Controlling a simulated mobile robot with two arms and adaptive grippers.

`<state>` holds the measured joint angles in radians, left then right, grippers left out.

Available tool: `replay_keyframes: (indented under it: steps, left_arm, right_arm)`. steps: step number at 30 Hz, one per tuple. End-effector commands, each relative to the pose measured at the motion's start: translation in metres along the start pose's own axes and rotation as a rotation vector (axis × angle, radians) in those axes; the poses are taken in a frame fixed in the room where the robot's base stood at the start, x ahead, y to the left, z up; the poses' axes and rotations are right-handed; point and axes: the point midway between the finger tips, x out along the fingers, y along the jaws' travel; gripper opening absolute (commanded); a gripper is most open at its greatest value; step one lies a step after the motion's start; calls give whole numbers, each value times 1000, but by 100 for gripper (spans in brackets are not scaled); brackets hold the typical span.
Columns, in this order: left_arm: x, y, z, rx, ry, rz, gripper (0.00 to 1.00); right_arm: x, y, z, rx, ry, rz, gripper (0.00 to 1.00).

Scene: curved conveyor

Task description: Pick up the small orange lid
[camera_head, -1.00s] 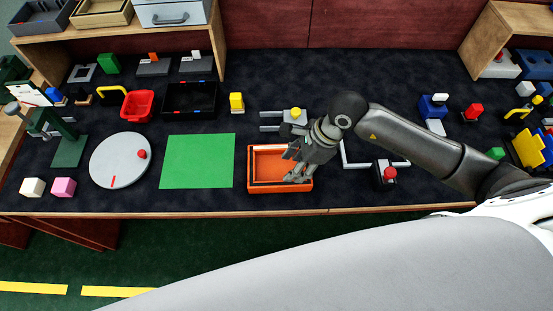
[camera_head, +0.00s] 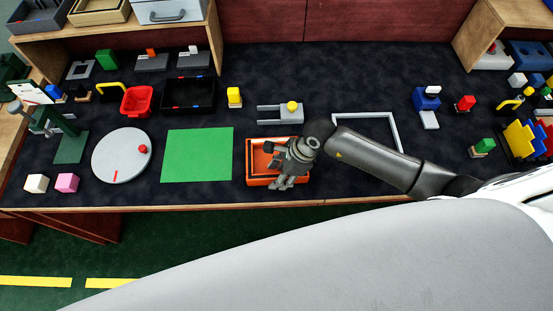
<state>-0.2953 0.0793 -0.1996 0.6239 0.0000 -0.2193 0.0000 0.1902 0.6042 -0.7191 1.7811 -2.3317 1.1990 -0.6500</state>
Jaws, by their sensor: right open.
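An orange rectangular tray-like box (camera_head: 251,168) sits near the front edge of the table, in the middle of the head view. An orange panel shows inside its dark inner edge. I cannot tell whether this panel is the small orange lid or part of the box. My right gripper (camera_head: 282,184) points down over the right part of the box with its fingers apart. It hides that part, and I cannot tell whether the fingertips touch anything. My left gripper is not in view.
A green mat (camera_head: 197,155) and a grey turntable (camera_head: 117,160) lie left of the box. A grey fixture with a yellow knob (camera_head: 292,106) stands behind it. A light metal frame (camera_head: 365,114) lies behind my right arm. The dark cloth between the green mat and box is clear.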

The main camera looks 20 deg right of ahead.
Motion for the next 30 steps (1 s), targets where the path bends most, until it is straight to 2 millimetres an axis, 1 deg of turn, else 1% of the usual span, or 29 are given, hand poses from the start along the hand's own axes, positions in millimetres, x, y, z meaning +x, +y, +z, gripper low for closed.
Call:
replay_keyframes:
  steps: [2,6,12,23,26,30]
  left_arm:
    - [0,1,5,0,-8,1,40]
    - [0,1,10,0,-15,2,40]
    - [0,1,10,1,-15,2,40]
    - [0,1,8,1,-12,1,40]
    - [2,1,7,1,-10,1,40]
    - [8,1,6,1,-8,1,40]
  right_arm:
    - [0,0,0,0,0,0,43]
    - [0,0,0,0,0,0,25]
    - [0,0,0,0,0,0,0]
    - [-1,-1,0,-1,-1,-1,0]
    - [-4,-1,2,-1,-1,-2,0]
    - [-12,-1,5,-2,-1,-3,0]
